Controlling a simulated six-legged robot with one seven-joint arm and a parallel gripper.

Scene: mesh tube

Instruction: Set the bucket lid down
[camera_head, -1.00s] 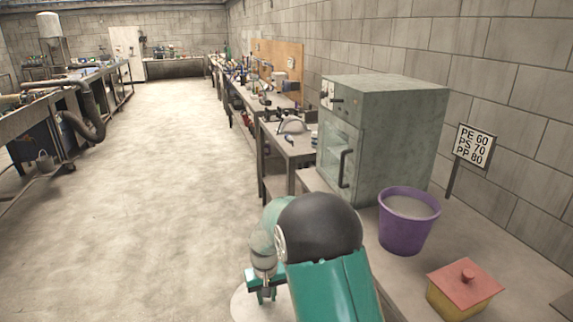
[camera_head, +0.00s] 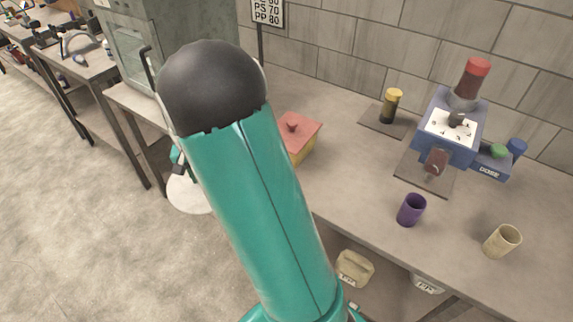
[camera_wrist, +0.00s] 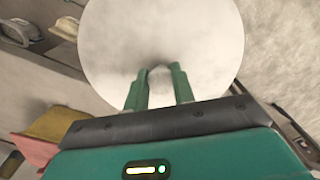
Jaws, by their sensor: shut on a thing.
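The bucket lid, a round whitish disc (camera_wrist: 205,40), fills the top middle of the wrist view. My gripper (camera_wrist: 158,72) is shut on it, with its green fingertips at the lid's middle. In the head view the lid (camera_head: 188,197) shows partly to the left of my green arm, over the floor beside the bench edge. My gripper (camera_head: 178,164) is partly seen above it there. The purple bucket is not visible now; my arm covers part of the bench.
On the bench (camera_head: 350,185) stand a yellow box with a red lid (camera_head: 300,137), a blue machine (camera_head: 450,130), a purple cup (camera_head: 411,210), a cream cup (camera_head: 502,241) and a yellow-capped jar (camera_head: 391,105). Bare bench lies between them. Below are labelled containers (camera_head: 353,268).

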